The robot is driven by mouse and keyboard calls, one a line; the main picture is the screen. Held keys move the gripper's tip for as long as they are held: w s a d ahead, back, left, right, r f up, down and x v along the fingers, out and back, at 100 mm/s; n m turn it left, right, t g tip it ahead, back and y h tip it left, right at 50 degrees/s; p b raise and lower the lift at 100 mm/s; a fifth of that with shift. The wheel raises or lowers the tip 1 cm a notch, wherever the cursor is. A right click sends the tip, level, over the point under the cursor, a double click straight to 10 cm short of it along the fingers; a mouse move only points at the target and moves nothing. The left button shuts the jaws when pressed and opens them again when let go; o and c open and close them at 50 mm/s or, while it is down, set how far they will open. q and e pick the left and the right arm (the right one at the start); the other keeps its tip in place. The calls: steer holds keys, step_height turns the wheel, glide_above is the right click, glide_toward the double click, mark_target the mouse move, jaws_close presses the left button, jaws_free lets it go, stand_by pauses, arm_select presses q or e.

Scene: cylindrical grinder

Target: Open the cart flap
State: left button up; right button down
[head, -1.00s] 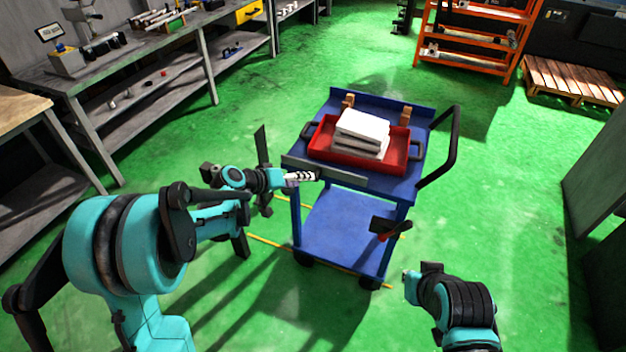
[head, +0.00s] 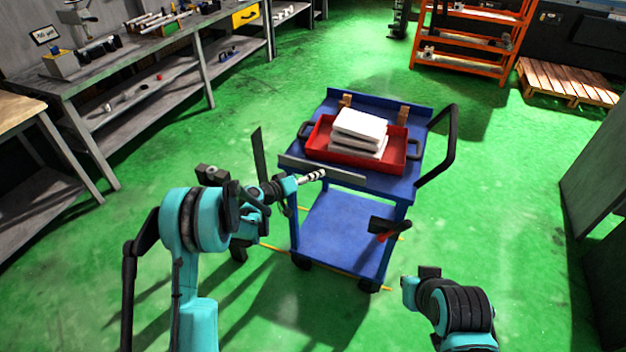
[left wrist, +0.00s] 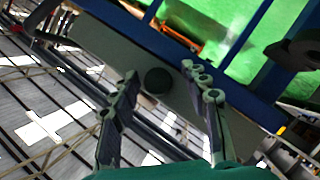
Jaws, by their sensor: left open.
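The blue cart (head: 345,228) stands in the middle of the head view. Its flap, a long grey plate (head: 345,174), runs along the near side of the top; it also shows in the left wrist view (left wrist: 105,45). My left gripper (head: 318,174) is at the flap's near side, partly overlapping it in the head view. In the left wrist view my left gripper (left wrist: 160,82) is open, with a dark round knob (left wrist: 158,80) on the plate appearing between its fingertips. I cannot tell if they touch it.
A red tray (head: 318,147) with folded white cloths (head: 360,128) lies on the cart top. The cart's black handle (head: 447,150) is at the right. A grey workbench (head: 125,85) lines the left. Green floor is clear beyond the cart and to its right.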

arm_select(q)
steer(key=shift+w+d, duration=0.2)
steer(key=shift+d, duration=0.05)
jaws_close()
steer(key=shift+f, duration=0.1)
steer(key=shift+s+a+f+m+t+h, duration=0.1)
steer(key=shift+f+m+t+h, duration=0.25)
steer(key=shift+t, duration=0.25)
steer(key=shift+s+f+m+t+h, duration=0.15)
steer(key=shift+f+t+h, duration=0.1)
steer(key=shift+t+h, duration=0.3)
steer(key=shift+f+m+t+h, duration=0.7)
steer(key=shift+m+t+h, duration=0.2)
steer(key=shift+t+h, duration=0.35)
